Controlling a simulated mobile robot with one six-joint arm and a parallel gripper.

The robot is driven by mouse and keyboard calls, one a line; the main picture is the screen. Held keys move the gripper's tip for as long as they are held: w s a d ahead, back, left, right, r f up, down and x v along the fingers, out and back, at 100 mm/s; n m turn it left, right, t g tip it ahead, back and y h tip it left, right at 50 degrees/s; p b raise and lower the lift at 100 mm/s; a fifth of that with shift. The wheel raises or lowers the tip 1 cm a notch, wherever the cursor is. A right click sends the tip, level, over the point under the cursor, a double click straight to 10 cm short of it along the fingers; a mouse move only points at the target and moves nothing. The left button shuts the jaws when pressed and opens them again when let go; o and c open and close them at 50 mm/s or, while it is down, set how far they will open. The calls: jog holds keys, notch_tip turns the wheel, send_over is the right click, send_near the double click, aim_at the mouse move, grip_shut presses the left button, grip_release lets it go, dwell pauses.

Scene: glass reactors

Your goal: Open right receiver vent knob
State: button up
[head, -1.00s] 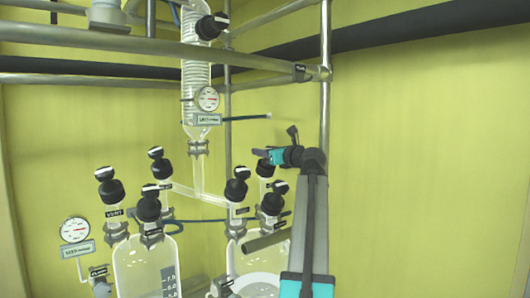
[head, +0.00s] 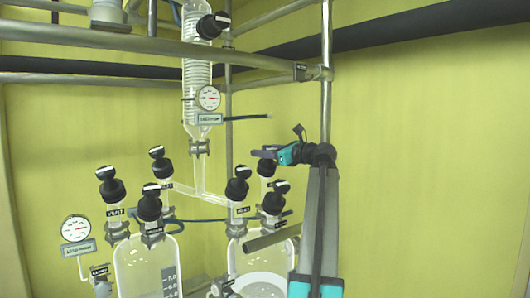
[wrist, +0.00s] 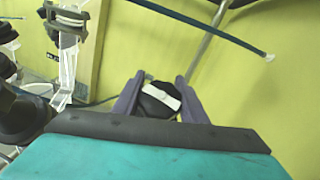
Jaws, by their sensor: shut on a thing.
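The right receiver (head: 236,262) is a clear glass vessel with several black knobs with white bars on its top. My gripper (head: 262,154) is at the rear knob (head: 266,168), whose top is partly hidden by the fingers in the head view. In the wrist view a black knob with a white bar (wrist: 160,97) sits between the two dark fingers of my gripper (wrist: 157,100), which are shut on it. The white bar lies slanted across the knob. I cannot read this knob's label.
Other knobs stand close by, at the front right (head: 273,203) and front left (head: 237,190). The left receiver (head: 140,262) has a knob labelled VENT (head: 111,190). A glass condenser (head: 197,85) hangs above. A metal post (head: 326,80) rises behind my arm.

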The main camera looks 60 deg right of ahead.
jog(key=o, duration=1.1)
jog(key=shift+c, duration=0.2)
jog(key=shift+r, duration=0.15)
jog(key=shift+d+r+b, duration=0.1)
jog(key=shift+r+b, duration=0.3)
jog(key=shift+r, duration=0.4)
jog(key=shift+s+r, duration=0.1)
jog(key=shift+r, duration=0.7)
jog(key=s+a+r+b, duration=0.1)
jog(key=s+a+b, duration=0.2)
jog(key=s+a, duration=0.6)
jog(key=a, duration=0.4)
jog(key=shift+s+r, duration=0.25)
